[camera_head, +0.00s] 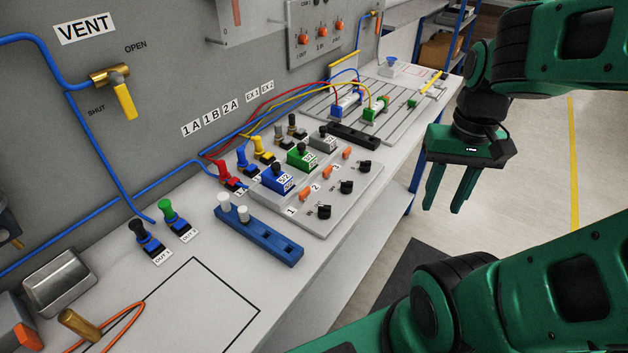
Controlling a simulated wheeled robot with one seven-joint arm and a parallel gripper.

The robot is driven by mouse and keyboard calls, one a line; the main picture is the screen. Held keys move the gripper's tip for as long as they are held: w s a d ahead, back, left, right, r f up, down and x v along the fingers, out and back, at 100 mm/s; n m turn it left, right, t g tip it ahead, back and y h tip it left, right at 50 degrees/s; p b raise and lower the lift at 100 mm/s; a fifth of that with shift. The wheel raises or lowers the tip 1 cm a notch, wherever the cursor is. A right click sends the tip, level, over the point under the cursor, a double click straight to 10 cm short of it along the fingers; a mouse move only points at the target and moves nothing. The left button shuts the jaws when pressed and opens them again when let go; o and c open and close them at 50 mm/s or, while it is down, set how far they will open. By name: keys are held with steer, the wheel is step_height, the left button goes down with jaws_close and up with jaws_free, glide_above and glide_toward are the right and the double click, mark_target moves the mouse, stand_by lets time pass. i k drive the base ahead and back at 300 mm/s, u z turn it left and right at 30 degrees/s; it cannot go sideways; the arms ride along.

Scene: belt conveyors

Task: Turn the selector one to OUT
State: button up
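A grey board (262,212) on the bench carries the numbers 1, 2 and 3. Beside number 1 are an orange part (303,197) and a black knob (324,211); their settings are too small to tell. A wall box (330,50) at the top holds orange knobs, the leftmost (303,39) above a small label that I cannot read surely. I cannot tell which of these is selector one. My gripper (443,208) is green, open and empty, pointing down right of the board, apart from the knobs.
A blue block with white pegs (274,240) lies in front of the board. Yellow and red hoses (298,89) run to a slotted plate (390,97) behind. A metal tray (58,285) is at lower left. Open floor (530,150) lies right of the bench.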

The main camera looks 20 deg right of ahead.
mark_target(324, 213)
steer(key=k, duration=0.5)
steer(key=z, duration=0.55)
steer(key=k, duration=1.2)
steer(key=u, duration=0.45)
steer(key=i, duration=1)
steer(key=z, duration=0.05)
